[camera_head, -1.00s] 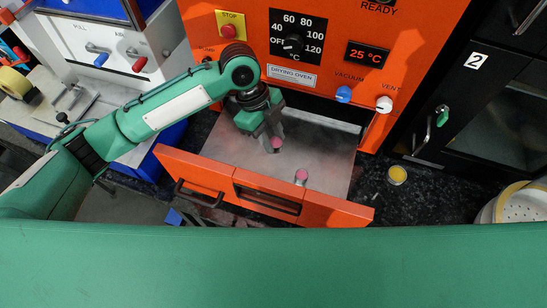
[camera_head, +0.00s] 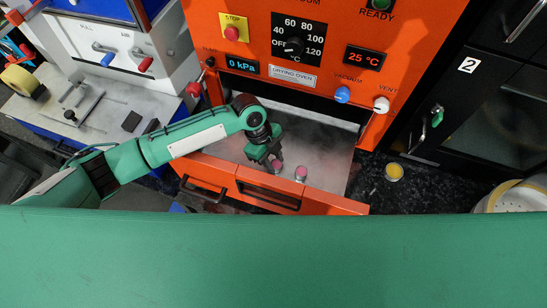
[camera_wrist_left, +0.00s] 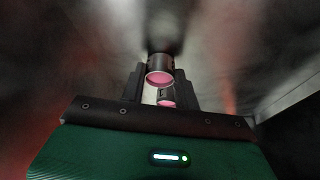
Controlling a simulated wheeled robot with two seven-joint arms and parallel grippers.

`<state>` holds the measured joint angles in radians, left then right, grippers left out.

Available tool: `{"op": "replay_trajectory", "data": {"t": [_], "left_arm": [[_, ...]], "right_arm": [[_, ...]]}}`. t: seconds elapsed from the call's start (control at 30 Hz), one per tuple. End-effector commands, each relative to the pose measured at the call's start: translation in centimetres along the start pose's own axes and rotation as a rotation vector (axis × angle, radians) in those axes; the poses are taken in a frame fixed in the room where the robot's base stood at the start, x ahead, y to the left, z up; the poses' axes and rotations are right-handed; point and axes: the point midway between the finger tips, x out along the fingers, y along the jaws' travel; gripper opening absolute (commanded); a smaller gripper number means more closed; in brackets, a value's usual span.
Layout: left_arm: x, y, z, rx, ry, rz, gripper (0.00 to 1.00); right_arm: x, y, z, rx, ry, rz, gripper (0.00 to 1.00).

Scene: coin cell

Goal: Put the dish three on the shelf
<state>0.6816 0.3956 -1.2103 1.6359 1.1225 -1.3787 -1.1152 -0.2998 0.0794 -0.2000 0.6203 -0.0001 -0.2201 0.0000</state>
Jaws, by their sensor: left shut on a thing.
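My left gripper (camera_head: 273,157) reaches down over the grey metal shelf (camera_head: 325,160) of the orange drying oven. It is shut on a small dish with a pink top (camera_head: 276,166); whether the dish touches the shelf is unclear. A second pink-topped dish (camera_head: 301,173) stands just to the right, near the orange front panel. In the left wrist view a pink-faced dish (camera_wrist_left: 160,78) shows between the fingertips, with a smaller pink shape (camera_wrist_left: 167,103) below it. No number is readable on the dishes. My right gripper is not in view.
The orange front panel (camera_head: 330,202) with dark handles borders the shelf's near side. The oven face (camera_head: 330,75) rises behind. A yellow-topped dish (camera_head: 394,171) sits on the dark counter at right. The shelf's right part is clear.

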Motion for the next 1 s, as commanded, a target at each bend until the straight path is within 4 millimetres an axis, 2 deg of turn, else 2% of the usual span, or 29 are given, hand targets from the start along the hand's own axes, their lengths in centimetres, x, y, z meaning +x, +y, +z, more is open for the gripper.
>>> {"op": "replay_trajectory", "data": {"t": [0.17,0.2,0.27,0.3,0.6,0.67,0.77,1.0], "left_arm": [[0.2,0.0,0.1,-0.001,0.000,0.000,0.09],[0.1,0.0,0.1,0.000,0.000,0.000,0.39],[0.1,0.0,0.1,0.000,0.000,0.000,0.51],[0.1,0.0,0.1,0.000,0.000,0.000,0.53],[-0.2,0.0,0.0,0.000,0.000,-0.001,0.53],[-0.5,-0.1,0.1,0.000,-0.001,-0.002,0.53],[-1.8,-0.1,0.2,0.000,-0.002,-0.005,0.53],[-6.9,-0.1,0.2,0.001,-0.003,-0.005,0.53]], "right_arm": [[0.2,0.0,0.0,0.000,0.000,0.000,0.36],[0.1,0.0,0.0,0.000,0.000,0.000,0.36],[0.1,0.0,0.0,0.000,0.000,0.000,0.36],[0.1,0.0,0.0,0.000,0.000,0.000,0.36],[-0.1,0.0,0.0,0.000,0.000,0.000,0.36],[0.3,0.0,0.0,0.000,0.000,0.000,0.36],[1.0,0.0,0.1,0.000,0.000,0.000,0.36],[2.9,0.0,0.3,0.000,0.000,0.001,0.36]]}}
